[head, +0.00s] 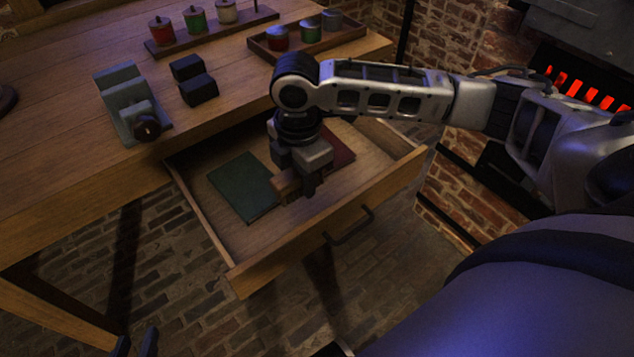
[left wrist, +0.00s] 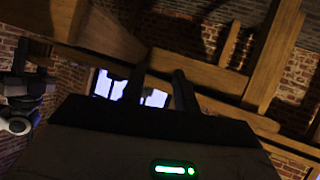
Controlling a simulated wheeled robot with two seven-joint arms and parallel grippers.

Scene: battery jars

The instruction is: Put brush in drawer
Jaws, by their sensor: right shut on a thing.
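The wooden drawer (head: 290,257) is pulled out from under the workbench. My right gripper (head: 298,190) reaches down inside it and is shut on the brush (head: 284,187), a small brown wooden piece partly hidden by the fingers. The brush is over the drawer's middle, beside a green book; I cannot tell whether it touches the drawer floor. My left gripper (head: 136,343) is low at the bottom left, away from the drawer. Its two fingers stand apart and empty, also in the left wrist view (left wrist: 160,90).
A green book (head: 240,188) and a dark red book (head: 340,151) lie in the drawer. A glowing furnace (head: 585,92) is at right.

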